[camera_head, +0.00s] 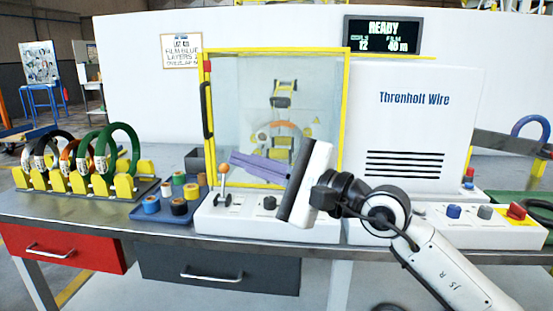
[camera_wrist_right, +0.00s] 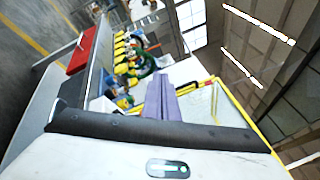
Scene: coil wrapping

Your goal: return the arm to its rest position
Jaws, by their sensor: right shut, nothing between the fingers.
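My right arm (camera_head: 432,255) comes in from the lower right. Its gripper (camera_head: 234,161) has purple fingers pointing left, in front of the machine's clear door, and the fingers are together with nothing between them. The shut purple fingers also show in the right wrist view (camera_wrist_right: 166,84). My left gripper is not in view. The machine's clear door (camera_head: 238,88) has a yellow frame and looks closed. Behind it, an orange coil (camera_head: 277,127) and yellow parts show, partly hidden by my gripper.
A rack with several coloured coils (camera_head: 122,140) stands at the left of the bench. A blue tray (camera_head: 137,215) holds several film rolls. A lever with an orange knob (camera_head: 224,168) stands close below my fingertips. A red button (camera_head: 516,211) is at the right. A screen (camera_head: 384,35) reads READY.

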